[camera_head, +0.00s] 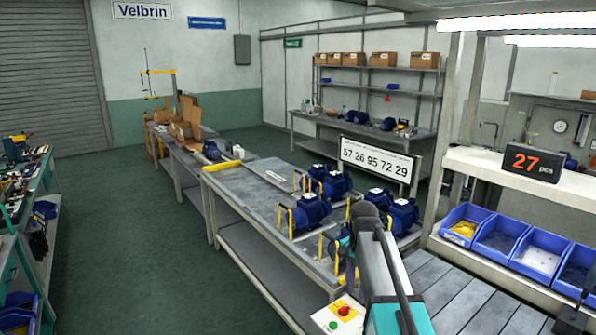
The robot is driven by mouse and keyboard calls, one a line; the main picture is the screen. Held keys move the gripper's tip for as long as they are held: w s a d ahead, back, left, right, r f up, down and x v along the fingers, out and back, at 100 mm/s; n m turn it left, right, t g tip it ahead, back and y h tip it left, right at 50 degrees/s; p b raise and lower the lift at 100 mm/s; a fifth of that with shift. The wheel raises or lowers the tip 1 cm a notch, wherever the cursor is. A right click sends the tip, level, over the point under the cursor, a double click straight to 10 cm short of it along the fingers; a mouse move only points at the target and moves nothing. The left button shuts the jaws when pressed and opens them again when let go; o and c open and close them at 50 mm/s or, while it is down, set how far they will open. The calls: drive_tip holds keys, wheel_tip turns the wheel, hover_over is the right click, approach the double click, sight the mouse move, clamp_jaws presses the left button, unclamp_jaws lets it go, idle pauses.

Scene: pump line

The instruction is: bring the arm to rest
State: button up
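My arm (385,275) rises from the bottom edge right of centre. It has teal and dark grey parts, and a dark rounded joint (366,213) at its top in front of the pump table. A dark cable or hose runs along its right side. I cannot make out my gripper or its fingertips. A dark object (572,318) is cut off at the lower right edge, and I cannot tell what it is. The arm covers part of the table's near right end.
Several blue pumps (311,211) with yellow handles stand on the long table (240,190) behind the arm. A red and green button box (340,315) is close left of the arm. Blue bins (495,238) line a shelf at right. The green floor (130,250) at left is clear.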

drive_tip(key=s+f+n+g, duration=0.1)
drive_tip(key=s+f+n, duration=0.1)
drive_tip(key=s+f, duration=0.5)
drive_tip(key=s+f+n+g, duration=0.1)
drive_tip(key=s+f, duration=0.1)
drive_tip(key=f, duration=0.9)
drive_tip(key=s+f+n, duration=0.2)
drive_tip(key=s+f, duration=0.3)
drive_tip(key=f, duration=0.5)
drive_tip(key=s+f+n+g+b, duration=0.1)
drive_tip(key=s+f+n+g, duration=0.15)
drive_tip(key=s+f, duration=0.95)
drive_tip(key=s+f+n+g, duration=0.1)
drive_tip(key=s+f+n, duration=0.2)
drive_tip(key=s+f, duration=0.85)
drive_tip(key=s+b+x, duration=0.1)
drive_tip(key=b+x, duration=0.5)
drive_tip(key=b, duration=0.3)
drive_tip(key=shift+s, duration=0.2)
drive_tip(key=shift+r, duration=0.15)
